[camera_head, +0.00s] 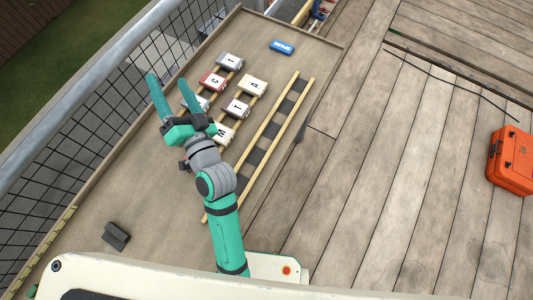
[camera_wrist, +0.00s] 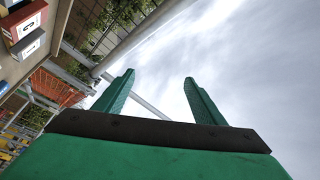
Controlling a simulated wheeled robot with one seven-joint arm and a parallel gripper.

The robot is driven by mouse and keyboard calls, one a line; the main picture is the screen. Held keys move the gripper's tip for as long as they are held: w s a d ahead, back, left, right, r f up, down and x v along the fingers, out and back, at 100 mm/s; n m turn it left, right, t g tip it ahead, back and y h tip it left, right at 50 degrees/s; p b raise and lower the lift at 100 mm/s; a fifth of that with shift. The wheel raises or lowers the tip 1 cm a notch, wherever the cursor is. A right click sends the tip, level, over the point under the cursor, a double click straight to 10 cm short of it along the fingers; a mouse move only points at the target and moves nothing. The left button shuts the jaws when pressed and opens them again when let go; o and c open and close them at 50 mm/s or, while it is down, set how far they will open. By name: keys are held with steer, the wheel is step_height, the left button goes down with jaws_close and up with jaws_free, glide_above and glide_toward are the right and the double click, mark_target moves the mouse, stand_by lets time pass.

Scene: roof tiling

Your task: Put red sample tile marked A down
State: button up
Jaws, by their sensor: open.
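My gripper (camera_head: 168,82) is open and empty, with its two green fingers pointing up and left beside the tiles on the board. I see no red tile clearly marked A. A red-sided tile (camera_wrist: 24,46) shows at the left edge of the wrist view.
A blue block (camera_head: 282,47) lies at the board's far end. A mesh railing (camera_head: 90,115) borders the left. An orange case (camera_head: 512,160) stands right.

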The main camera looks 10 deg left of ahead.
steer(key=s+d+f+h, duration=0.3)
steer(key=s+d+f, duration=0.2)
steer(key=d+f, duration=0.1)
steer(key=s+d+f+h, duration=0.4)
steer(key=s+d+f, duration=0.2)
steer(key=d, duration=0.3)
steer(key=s+d+f+h, duration=0.4)
steer(key=s+d+f, duration=0.2)
steer(key=d, duration=0.1)
steer(key=shift+s+d, duration=0.1)
steer(key=shift+d, duration=0.15)
steer(key=s+d+n+g, duration=0.1)
steer(key=s+d+n, duration=0.1)
steer(key=s+d, duration=0.3)
steer(key=s, duration=0.3)
steer(key=shift+d+n+h, duration=0.15)
steer(key=shift+n+h, duration=0.25)
steer(key=shift+s+f, duration=0.1)
